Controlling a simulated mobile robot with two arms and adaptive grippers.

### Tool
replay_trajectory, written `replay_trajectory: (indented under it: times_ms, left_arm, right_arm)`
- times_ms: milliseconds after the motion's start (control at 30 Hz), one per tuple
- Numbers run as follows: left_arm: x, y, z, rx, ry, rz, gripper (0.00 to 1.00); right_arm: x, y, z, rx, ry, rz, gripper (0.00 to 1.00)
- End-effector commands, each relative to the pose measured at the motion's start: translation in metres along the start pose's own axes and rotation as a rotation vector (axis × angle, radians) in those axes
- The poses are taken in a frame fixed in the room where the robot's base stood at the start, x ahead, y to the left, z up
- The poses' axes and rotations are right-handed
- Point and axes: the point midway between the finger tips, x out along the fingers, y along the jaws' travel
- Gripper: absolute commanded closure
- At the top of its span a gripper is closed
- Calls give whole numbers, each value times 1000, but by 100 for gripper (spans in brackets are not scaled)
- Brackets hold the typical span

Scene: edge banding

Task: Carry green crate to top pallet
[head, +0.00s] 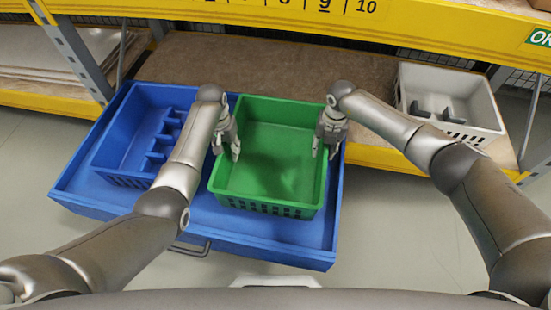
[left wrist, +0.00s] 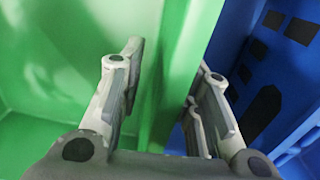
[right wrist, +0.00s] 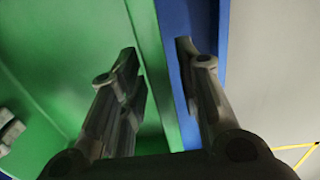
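The green crate (head: 262,198) is empty and sits on the right part of a blue tray-like base (head: 290,235) in the head view. My left gripper (head: 227,152) is at the crate's left wall. In the left wrist view its fingers (left wrist: 168,78) are apart, one inside the green crate and one outside, with the wall between them. My right gripper (head: 324,150) is at the right wall. In the right wrist view its fingers (right wrist: 155,68) also stand apart on either side of the wall. I cannot clearly make out a top pallet.
A blue crate (head: 127,178) with dividers stands left of the green one. A brown shelf board (head: 270,58) lies behind, under a yellow beam. A pale grey crate (head: 485,105) stands on it at the right. Grey shelf posts rise at both sides.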

Motion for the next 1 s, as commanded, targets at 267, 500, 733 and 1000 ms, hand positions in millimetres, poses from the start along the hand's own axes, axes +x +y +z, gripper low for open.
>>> replay_trajectory:
  times_ms: [267,500,733,1000]
  left_arm:
    - [0,0,0,0,0,0,78]
    - [0,0,0,0,0,0,100]
    - [0,0,0,0,0,0,100]
    - [-2,0,-1,0,2,0,100]
  right_arm:
    - [0,0,0,0,0,0,78]
    - [0,0,0,0,0,0,100]
    - [0,0,0,1,0,0,100]
    - [-2,0,1,1,-1,1,100]
